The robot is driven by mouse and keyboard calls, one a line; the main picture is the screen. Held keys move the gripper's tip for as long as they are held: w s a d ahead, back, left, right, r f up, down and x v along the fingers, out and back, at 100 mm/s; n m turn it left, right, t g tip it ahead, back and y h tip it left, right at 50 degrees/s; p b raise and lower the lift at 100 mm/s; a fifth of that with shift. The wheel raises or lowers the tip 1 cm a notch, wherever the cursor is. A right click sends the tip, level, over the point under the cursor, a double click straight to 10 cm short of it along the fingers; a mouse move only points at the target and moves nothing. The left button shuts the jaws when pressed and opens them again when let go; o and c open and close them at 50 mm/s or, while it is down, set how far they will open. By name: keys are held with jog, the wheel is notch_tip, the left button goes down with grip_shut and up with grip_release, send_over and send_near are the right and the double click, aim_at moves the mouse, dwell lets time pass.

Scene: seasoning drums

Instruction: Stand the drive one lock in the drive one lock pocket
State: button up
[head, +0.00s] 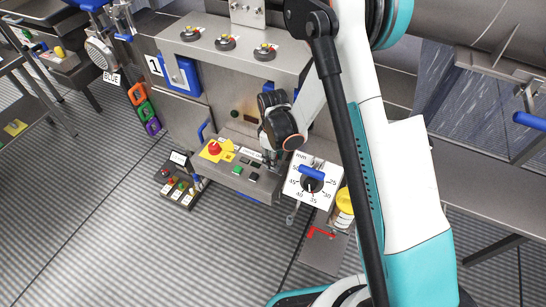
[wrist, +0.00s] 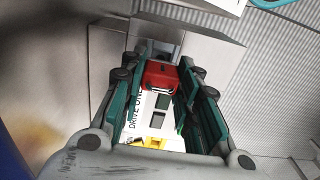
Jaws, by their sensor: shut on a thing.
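In the wrist view, a red block-like body, which looks like the drive one lock (wrist: 160,75), sits between the fingertips of my gripper (wrist: 162,73). Both fingers press on its sides. It is above or at a panel with a white label (wrist: 134,112) reading "DRIVE ON…", the rest being covered. In the head view my gripper (head: 271,160) points down at the right part of the sloped control panel (head: 255,192), and the lock is hidden there. I cannot make out the lock pocket, or whether the lock touches the panel.
The panel carries a red stop button (head: 214,148) on yellow and a green button (head: 237,170). Right of it are a dial plate (head: 300,187) with a blue handle and a yellow tub (head: 344,203). A small button box (head: 179,186) stands left. A steel beam (head: 240,60) overhangs behind.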

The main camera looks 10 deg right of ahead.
jog(key=shift+f+b, duration=0.65)
jog(key=shift+f, duration=0.15)
jog(key=o, duration=1.2)
jog(key=shift+r, duration=0.15)
notch_tip(320, 180, up, 12)
jog(key=shift+f, duration=0.1)
